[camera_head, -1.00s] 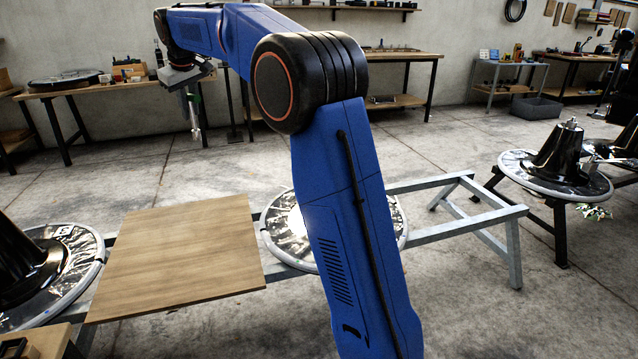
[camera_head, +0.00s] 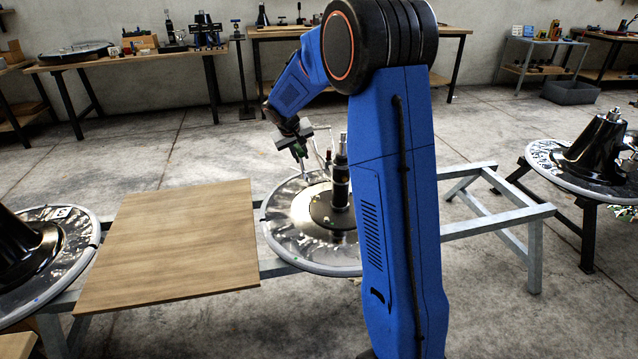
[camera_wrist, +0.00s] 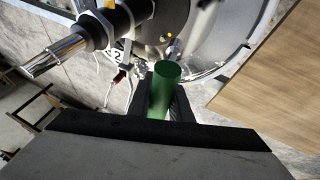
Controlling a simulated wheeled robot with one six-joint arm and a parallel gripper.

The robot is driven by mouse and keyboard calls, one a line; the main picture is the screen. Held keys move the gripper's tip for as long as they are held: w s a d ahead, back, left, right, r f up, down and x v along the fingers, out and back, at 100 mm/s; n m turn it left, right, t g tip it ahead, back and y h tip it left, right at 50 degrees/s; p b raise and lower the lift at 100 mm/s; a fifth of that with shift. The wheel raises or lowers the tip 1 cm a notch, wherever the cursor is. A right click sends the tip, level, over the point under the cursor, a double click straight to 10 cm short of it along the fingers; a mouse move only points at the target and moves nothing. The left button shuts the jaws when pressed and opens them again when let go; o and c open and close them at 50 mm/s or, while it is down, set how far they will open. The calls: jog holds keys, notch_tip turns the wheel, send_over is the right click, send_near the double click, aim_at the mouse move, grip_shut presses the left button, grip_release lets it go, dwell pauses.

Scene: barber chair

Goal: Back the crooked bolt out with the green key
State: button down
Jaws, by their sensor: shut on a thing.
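My gripper (camera_head: 297,146) is shut on the green key (camera_wrist: 163,88), whose green handle stands between the two black fingers in the wrist view. A metal shaft (camera_wrist: 173,49) shows past the handle, pointing at the round chair base. In the head view the key hangs tilted above the left back part of the middle round base (camera_head: 292,218). A black column (camera_head: 340,185) with a metal top rises from that base, and shows at upper left in the wrist view (camera_wrist: 105,22). I cannot make out the crooked bolt for certain; the shaft and fingers may hide it.
A wooden board (camera_head: 175,245) lies left of the middle base on the metal frame (camera_head: 490,222). Other round bases stand at left (camera_head: 40,262) and right (camera_head: 580,165). A small red-tipped thing (camera_wrist: 119,76) and a numbered tag (camera_wrist: 117,55) are near the column.

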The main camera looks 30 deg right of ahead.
jog(key=s+d+f, duration=0.3)
jog(key=s+f, duration=0.4)
jog(key=f, duration=0.1)
jog(key=shift+s+d+f+m+h, duration=0.15)
jog(key=shift+f+m+h, duration=0.2)
jog(key=shift+m+h, duration=0.05)
jog(key=shift+s, duration=0.1)
notch_tip(320, 180, down, 6)
jog(key=d, duration=0.1)
jog(key=shift+s, duration=0.15)
dwell(0.5)
jog(key=shift+d+f, duration=0.15)
jog(key=shift+f, duration=0.65)
dwell(0.6)
dwell(0.3)
jog(key=shift+a+n+y, duration=0.15)
jog(key=shift+n+y, duration=0.35)
jog(key=shift+n, duration=0.6)
jog(key=shift+a+n+y, duration=0.15)
jog(key=shift+n+y, duration=0.35)
jog(key=shift+n, duration=0.6)
